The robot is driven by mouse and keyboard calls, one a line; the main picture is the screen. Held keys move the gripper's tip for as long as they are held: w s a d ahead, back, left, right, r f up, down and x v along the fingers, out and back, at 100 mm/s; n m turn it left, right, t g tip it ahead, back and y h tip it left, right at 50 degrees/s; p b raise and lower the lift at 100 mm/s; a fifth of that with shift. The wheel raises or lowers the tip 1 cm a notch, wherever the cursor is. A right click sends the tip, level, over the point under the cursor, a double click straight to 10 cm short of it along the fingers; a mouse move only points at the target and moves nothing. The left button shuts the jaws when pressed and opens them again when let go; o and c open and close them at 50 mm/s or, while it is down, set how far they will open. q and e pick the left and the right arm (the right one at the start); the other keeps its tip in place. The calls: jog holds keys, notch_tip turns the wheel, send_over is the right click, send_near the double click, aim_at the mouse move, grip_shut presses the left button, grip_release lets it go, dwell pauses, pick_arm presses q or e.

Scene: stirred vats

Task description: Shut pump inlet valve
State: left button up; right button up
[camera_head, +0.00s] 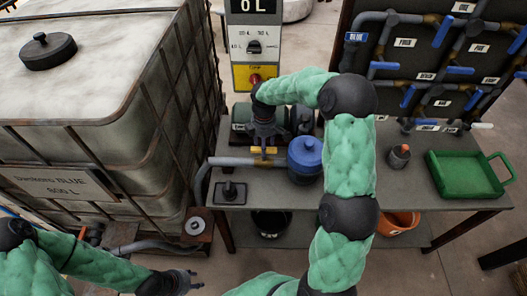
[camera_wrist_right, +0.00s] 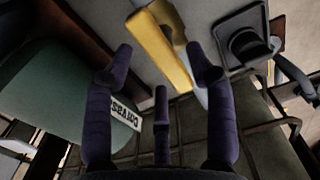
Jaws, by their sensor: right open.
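A yellow valve handle (camera_head: 264,150) sits at the grey pipe (camera_head: 238,161) leading to the green pump (camera_head: 241,118) on the bench. It appears to lie roughly along the pipe. My right gripper (camera_head: 263,137) is just above it, pointing down. In the right wrist view the yellow handle (camera_wrist_right: 170,52) shows beyond and between the spread fingers of the right gripper (camera_wrist_right: 165,70); I see no grip on it. Part of the handle is hidden by the gripper in the head view. My left gripper (camera_head: 194,280) is open and empty, low at the left, away from the bench.
A blue-topped canister (camera_head: 305,160) stands right of the handle. A black square-based fitting (camera_head: 231,192) is at the bench's left front. A large caged tank (camera_head: 125,125) stands left. A green tray (camera_head: 465,175) and blue-handled valves (camera_head: 458,70) are at right.

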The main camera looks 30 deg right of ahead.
jog(key=shift+f+b, duration=0.45)
jog(key=shift+f, duration=1.4)
jog(key=shift+c, duration=0.3)
grip_shut()
